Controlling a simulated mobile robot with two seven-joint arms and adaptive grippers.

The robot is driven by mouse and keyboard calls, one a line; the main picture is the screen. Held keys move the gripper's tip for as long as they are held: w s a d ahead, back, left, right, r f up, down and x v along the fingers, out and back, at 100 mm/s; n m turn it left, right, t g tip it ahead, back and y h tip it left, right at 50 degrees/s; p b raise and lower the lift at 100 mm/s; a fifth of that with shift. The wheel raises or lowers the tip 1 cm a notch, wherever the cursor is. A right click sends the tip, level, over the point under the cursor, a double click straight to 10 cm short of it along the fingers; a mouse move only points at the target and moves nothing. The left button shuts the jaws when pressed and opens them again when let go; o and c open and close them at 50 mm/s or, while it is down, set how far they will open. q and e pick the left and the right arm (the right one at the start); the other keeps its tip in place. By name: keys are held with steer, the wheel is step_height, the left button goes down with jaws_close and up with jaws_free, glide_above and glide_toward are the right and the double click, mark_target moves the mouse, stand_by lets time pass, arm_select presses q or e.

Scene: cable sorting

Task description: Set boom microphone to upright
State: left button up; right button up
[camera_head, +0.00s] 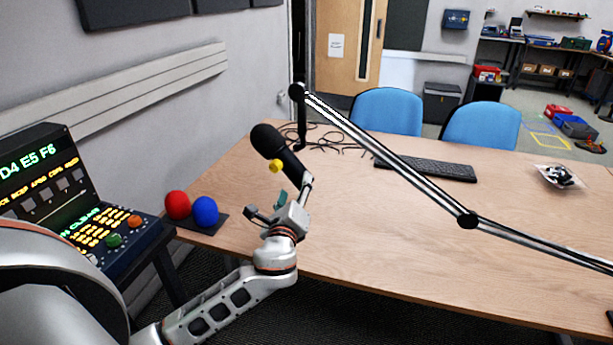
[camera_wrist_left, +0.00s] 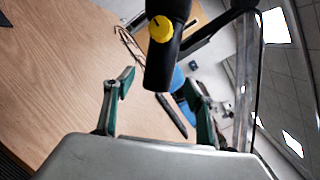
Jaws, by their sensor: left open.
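The boom microphone (camera_head: 278,150) is black with a yellow knob (camera_head: 274,166) and hangs tilted from its silver boom arm (camera_head: 385,152), its rounded head up and to the left. My left gripper (camera_head: 266,204) is open and empty, just below the microphone in the head view. In the left wrist view, the microphone's dark body (camera_wrist_left: 160,72) with its yellow knob (camera_wrist_left: 160,29) lies ahead of the open left gripper (camera_wrist_left: 158,85), its end lined up between the green-padded fingers. I cannot tell the exact gap. My right gripper is not in view.
The wooden table (camera_head: 400,235) is mostly clear. A keyboard (camera_head: 428,167), loose cables (camera_head: 330,139) and a clear bag (camera_head: 557,176) lie on it. Red (camera_head: 177,205) and blue (camera_head: 205,211) balls and a control console (camera_head: 90,220) are at left. The boom arm crosses above the table.

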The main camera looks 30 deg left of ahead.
mark_target(296, 181)
arm_select(q)
steer(key=x, duration=0.7)
steer(key=shift+w+a, duration=0.1)
steer(key=shift+w, duration=0.1)
jaws_close()
steer(key=shift+a+f+m, duration=0.15)
steer(key=shift+f+m, duration=0.1)
steer(key=shift+m, duration=0.15)
steer(key=shift+a+f+m+t+b, duration=0.2)
steer(key=shift+a+m+t+b, duration=0.15)
steer(key=shift+m, duration=0.3)
steer(key=shift+a+f+m+t+b, duration=0.2)
steer(key=shift+a+m+t+b, duration=0.1)
steer(key=shift+m, duration=0.35)
steer(key=shift+s+a+f+m+t+h+b, duration=0.15)
steer(key=shift+a+m+t+b, duration=0.25)
steer(key=shift+m, duration=0.65)
steer(key=shift+w+a+f+m+t+h+b, duration=0.1)
steer(key=shift+a+m+t+b, duration=0.25)
steer(key=shift+m, duration=0.65)
steer(key=shift+s+a+f+m+t+h+b, duration=0.15)
steer(key=shift+a+m+t+b, duration=0.25)
steer(key=shift+m, duration=0.65)
steer(key=shift+a+r+m, duration=0.15)
steer(key=shift+a+m, duration=0.1)
steer(key=shift+m, duration=0.15)
